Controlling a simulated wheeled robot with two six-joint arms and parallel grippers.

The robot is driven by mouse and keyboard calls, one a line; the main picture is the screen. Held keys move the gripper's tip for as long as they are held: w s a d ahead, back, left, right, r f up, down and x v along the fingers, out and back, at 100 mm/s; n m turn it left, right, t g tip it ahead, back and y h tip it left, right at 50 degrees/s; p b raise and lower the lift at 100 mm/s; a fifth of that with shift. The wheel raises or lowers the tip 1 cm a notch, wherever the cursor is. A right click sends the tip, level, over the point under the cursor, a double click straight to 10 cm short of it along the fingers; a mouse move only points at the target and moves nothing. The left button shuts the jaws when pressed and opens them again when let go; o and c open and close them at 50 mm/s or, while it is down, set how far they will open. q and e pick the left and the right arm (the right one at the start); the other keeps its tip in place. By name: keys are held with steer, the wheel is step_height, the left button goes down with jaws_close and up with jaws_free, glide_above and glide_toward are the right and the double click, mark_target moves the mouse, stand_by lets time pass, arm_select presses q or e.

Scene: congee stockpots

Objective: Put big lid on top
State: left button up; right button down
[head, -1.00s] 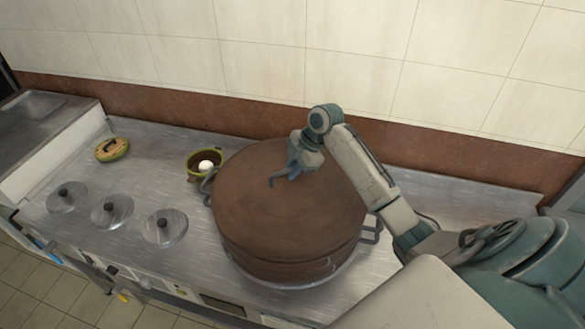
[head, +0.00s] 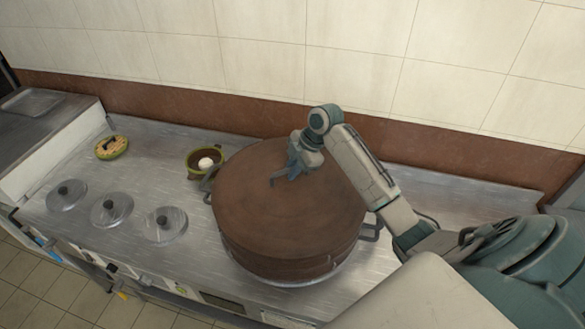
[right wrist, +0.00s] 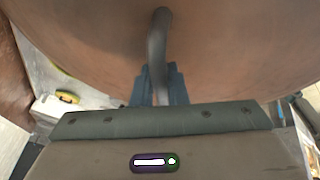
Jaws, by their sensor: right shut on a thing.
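The big lid (head: 270,220) is a wide, round, brown wooden disc with a dark bar handle. It is over the large metal stockpot, whose side handle (head: 371,232) and lower rim show around it. The lid hides the pot's opening, and I cannot tell whether it rests fully on the rim. My right gripper (head: 284,177) is over the lid's middle, shut on its handle. In the right wrist view the curved grey handle (right wrist: 159,45) runs between the blue fingers, with the lid (right wrist: 230,50) filling the view behind. My left gripper is not in view.
Three small metal lids (head: 112,209) sit on the steel counter (head: 120,250) at left. Behind them are a small green-rimmed pot (head: 194,172) with a white round thing and a yellow-green lid (head: 111,147). A tiled wall (head: 260,60) stands close behind.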

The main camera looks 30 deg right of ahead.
steer(key=c, duration=1.7)
jaws_free()
steer(key=shift+s, duration=0.1)
steer(key=shift+p+v, duration=0.85)
steer(key=shift+v, duration=0.05)
steer(key=p+v, duration=0.7)
steer(key=v, duration=0.2)
steer(key=shift+r+p, duration=0.15)
steer(key=shift+p, duration=0.2)
